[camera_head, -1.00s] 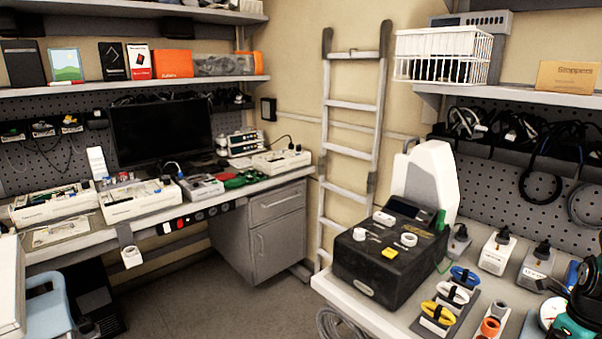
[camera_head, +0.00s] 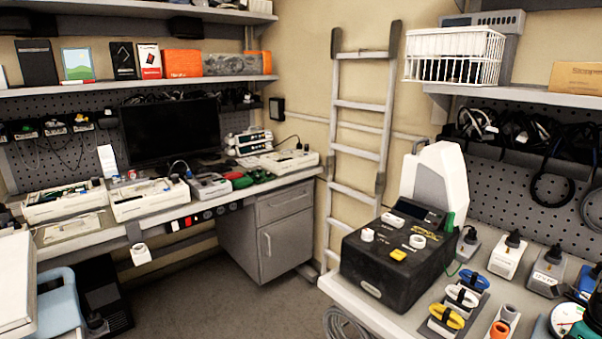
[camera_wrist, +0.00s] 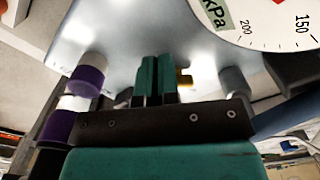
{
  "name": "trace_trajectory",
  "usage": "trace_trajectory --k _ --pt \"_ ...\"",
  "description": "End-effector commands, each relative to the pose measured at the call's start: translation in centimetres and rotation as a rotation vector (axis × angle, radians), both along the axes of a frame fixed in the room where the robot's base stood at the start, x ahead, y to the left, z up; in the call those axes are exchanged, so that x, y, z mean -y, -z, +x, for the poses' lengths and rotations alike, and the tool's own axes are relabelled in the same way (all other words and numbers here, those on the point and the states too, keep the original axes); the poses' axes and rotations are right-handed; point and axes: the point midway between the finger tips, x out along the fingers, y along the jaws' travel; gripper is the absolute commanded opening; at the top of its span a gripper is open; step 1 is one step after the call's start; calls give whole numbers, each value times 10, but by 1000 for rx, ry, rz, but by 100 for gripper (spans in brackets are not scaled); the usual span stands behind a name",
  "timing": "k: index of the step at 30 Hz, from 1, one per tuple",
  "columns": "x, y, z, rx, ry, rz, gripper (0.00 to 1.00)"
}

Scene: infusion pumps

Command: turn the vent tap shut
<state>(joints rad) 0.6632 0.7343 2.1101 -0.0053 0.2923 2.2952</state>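In the wrist view my gripper (camera_wrist: 157,97) points at a pale, shiny surface. Its two teal fingers stand close together, with only a thin dark line between them and nothing visible held. A small yellow part (camera_wrist: 184,77) shows just right of the fingers, partly hidden behind them; I cannot tell whether it is the vent tap. A white pressure gauge (camera_wrist: 255,15) marked kPa is close by at the upper right. In the head view the gauge (camera_head: 567,318) is at the lower right, beside teal parts cut off by the edge. No vent tap is clearly identifiable there.
In the wrist view, purple-and-white cylinders (camera_wrist: 85,75) stand left of the fingers and a grey cylinder (camera_wrist: 233,82) right. In the head view, a black box (camera_head: 395,262) and blue, white and yellow clamp-like pieces (camera_head: 446,317) occupy the right bench. The floor (camera_head: 215,305) is clear.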

Motion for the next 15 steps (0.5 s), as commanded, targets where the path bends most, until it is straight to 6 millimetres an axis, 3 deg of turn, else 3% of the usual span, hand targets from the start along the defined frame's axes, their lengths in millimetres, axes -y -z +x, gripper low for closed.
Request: trace_trajectory --k 15 --pt "10 1 -2 -15 8 -2 0"
